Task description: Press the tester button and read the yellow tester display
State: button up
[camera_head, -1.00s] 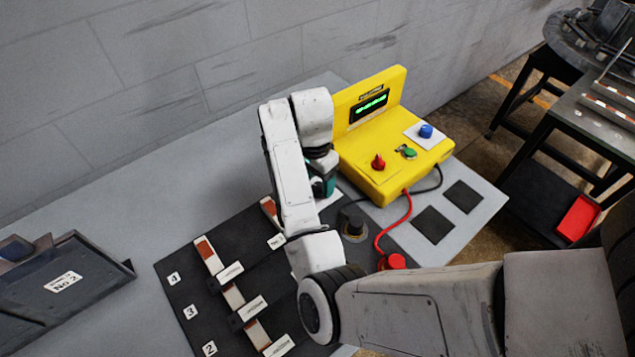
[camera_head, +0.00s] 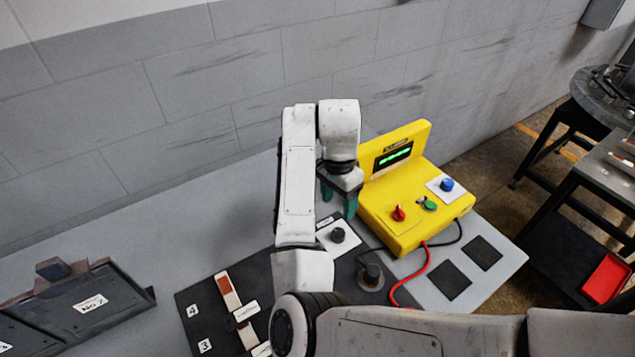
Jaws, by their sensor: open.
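The yellow tester (camera_head: 385,220) stands on the grey table near the wall. Its upright back part carries a dark display (camera_head: 393,156) with green lit characters, too small to read. On its front are a red knob (camera_head: 398,212), a green button (camera_head: 429,204) and a blue button (camera_head: 447,185) on a white plate. Which one is the tester button I cannot tell. My gripper (camera_head: 337,205), with green fingers, is open and empty. It points down just left of the tester, above a black knob on a white plate (camera_head: 338,235).
A black mat (camera_head: 190,300) holds numbered strips (camera_head: 228,291) and a round dark post (camera_head: 371,277). Red and black leads run from the tester. A grey No 2 bin (camera_head: 90,303) stands left.

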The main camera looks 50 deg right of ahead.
aim_at(431, 205)
jog(key=k, duration=1)
